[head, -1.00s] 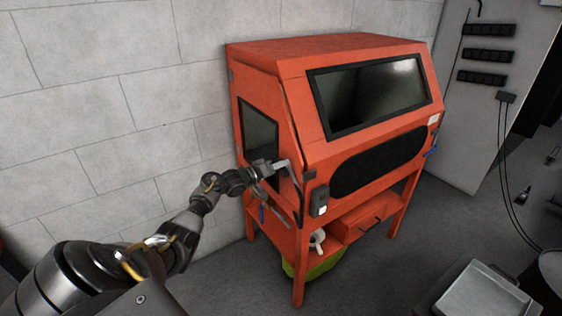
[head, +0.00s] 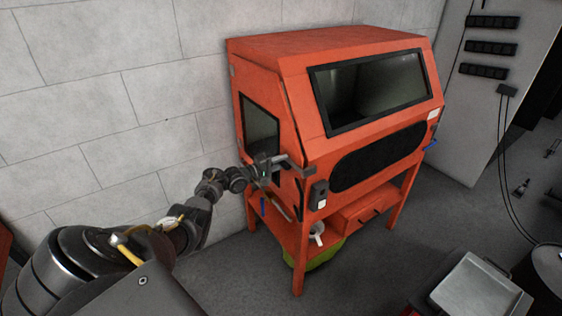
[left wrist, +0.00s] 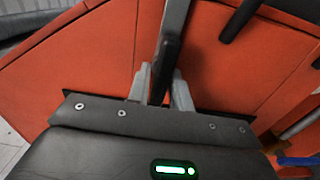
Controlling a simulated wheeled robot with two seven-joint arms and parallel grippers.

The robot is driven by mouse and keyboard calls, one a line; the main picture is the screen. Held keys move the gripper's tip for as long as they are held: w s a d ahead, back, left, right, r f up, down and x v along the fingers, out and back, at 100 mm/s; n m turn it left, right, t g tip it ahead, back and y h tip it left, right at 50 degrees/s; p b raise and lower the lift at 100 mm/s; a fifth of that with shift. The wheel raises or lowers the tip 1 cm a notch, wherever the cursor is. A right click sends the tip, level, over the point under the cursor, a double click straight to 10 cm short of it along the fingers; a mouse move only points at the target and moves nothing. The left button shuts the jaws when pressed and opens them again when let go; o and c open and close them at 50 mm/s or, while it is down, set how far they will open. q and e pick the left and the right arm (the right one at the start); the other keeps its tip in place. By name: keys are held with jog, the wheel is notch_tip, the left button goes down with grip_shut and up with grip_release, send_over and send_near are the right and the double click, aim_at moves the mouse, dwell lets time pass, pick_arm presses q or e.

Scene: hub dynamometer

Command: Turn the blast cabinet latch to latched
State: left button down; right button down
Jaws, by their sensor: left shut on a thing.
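The orange blast cabinet (head: 330,57) stands against the block wall, with a dark window in its left side door. Its latch, a grey bar-like handle (head: 291,160), sits at the front edge of that side, level with the lower part of the door window. My left gripper (head: 268,168) is at the latch. In the left wrist view the two pale fingers (left wrist: 160,90) are closed around the dark grip of the latch handle (left wrist: 167,62), one on each side. The pivot end of the latch is hard to make out. My right gripper is in no view.
A small dark control box (head: 319,195) is on the cabinet's front corner, close to the latch. Below are an orange shelf and a green bin (head: 318,257). A metal tray (head: 478,288) stands at lower right. The floor before the cabinet is clear.

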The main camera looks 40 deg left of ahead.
pick_arm(q)
jog(key=shift+n, duration=0.3)
jog(key=c, duration=1.3)
grip_release()
jog(key=v, duration=1)
jog(key=shift+s+a, duration=0.1)
jog(key=shift+s, duration=0.25)
